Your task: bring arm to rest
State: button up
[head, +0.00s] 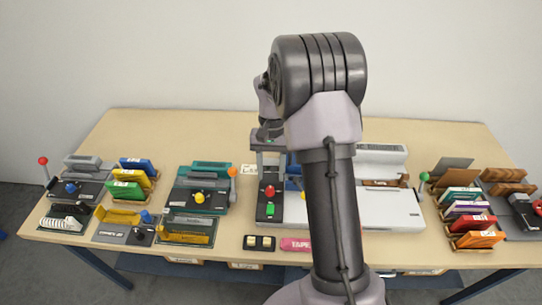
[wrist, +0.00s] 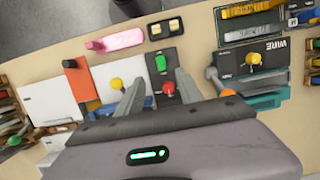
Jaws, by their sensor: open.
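My arm (head: 333,200) stands raised in the middle of the head view, bent at a dark ribbed joint (head: 320,72). Its far part points away and is mostly hidden behind that joint. My gripper (wrist: 160,78) shows in the wrist view with its two grey fingers apart and nothing between them. Beyond the fingers lies a dark control panel (wrist: 168,95) with a green and a red button. The panel also shows in the head view (head: 270,200), left of my arm. I cannot tell how high the fingers are above it.
The light wooden table (head: 130,125) carries several binding machines, including a teal one with a yellow knob (head: 201,197). A pink tape piece (head: 296,244) lies near the front edge. Coloured books stand in a rack (head: 472,222) at right. The back strip of table is clear.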

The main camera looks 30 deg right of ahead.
jog(key=v, duration=0.3)
jog(key=shift+w+r+p, duration=0.15)
jog(key=shift+r+p, duration=0.15)
jog(key=shift+r, duration=0.1)
jog(key=s+a+r+n+t+b, duration=0.1)
jog(key=s+a+r+t+b, duration=0.2)
jog(key=s+a+r+b, duration=0.25)
jog(key=s+a+r+n+t+b, duration=0.1)
jog(key=s+a+r+t+b, duration=0.2)
jog(key=s+a, duration=0.5)
jog(key=s+a+f+t+b, duration=0.2)
jog(key=s+a+f+b, duration=0.1)
jog(key=s, duration=0.4)
jog(key=shift+a+f+b, duration=0.4)
jog(key=shift+a+b, duration=0.05)
jog(key=shift+a, duration=0.45)
